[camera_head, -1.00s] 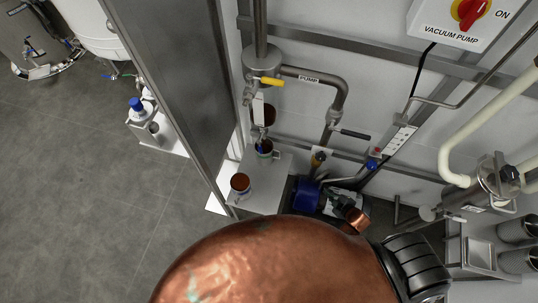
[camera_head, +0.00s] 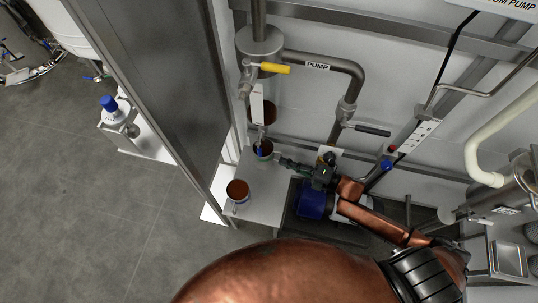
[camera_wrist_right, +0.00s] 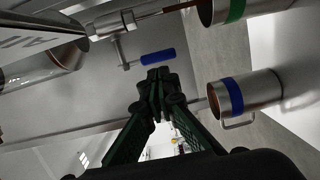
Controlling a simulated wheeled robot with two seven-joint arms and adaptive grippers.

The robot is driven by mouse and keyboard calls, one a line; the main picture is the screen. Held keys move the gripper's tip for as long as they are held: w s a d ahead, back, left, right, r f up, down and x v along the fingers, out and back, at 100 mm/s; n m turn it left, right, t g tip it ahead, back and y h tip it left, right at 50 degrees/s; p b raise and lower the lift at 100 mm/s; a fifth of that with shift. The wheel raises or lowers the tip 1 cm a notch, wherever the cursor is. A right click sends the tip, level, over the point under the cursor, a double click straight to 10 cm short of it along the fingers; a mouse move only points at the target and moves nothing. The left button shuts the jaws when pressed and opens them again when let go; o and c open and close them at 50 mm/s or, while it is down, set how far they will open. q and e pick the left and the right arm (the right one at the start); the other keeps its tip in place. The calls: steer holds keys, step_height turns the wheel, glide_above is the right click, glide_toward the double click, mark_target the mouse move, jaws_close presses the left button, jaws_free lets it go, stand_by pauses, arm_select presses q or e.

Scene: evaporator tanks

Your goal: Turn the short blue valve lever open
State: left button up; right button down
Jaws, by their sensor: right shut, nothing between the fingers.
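The short blue lever (camera_wrist_right: 157,57) lies just beyond my fingertips in the right wrist view, on a thin metal stem under a steel valve and pipe. In the head view it is a small blue spot (camera_head: 259,150) by the rear mug. My right gripper (camera_head: 287,162), with dark green fingers, points left toward it. It also shows in the wrist view (camera_wrist_right: 157,76), shut and empty. The tips look slightly apart from the lever; exact contact is hard to tell. My left gripper is out of view.
A blue-banded mug (camera_wrist_right: 245,96) stands right of the gripper; a green-banded mug (camera_wrist_right: 228,10) is farther up. A yellow lever (camera_head: 275,68) and a black lever (camera_head: 373,130) sit on the pipes. A blue pump (camera_head: 312,199) is below my right arm.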

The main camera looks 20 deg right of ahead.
mark_target(259, 149)
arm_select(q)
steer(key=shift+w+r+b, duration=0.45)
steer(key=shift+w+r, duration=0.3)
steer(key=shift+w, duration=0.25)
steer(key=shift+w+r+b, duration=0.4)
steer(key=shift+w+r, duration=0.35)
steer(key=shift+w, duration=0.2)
arm_select(e)
steer(key=x, duration=0.7)
steer(key=shift+f, duration=0.1)
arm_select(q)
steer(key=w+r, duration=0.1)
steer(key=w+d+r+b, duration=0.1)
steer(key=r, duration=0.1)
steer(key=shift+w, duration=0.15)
arm_select(e)
steer(key=shift+w+a+f+t+y, duration=0.1)
steer(key=shift+w+a+t+y, duration=0.2)
steer(key=shift+w+a, duration=0.2)
steer(key=shift+s+d, duration=0.1)
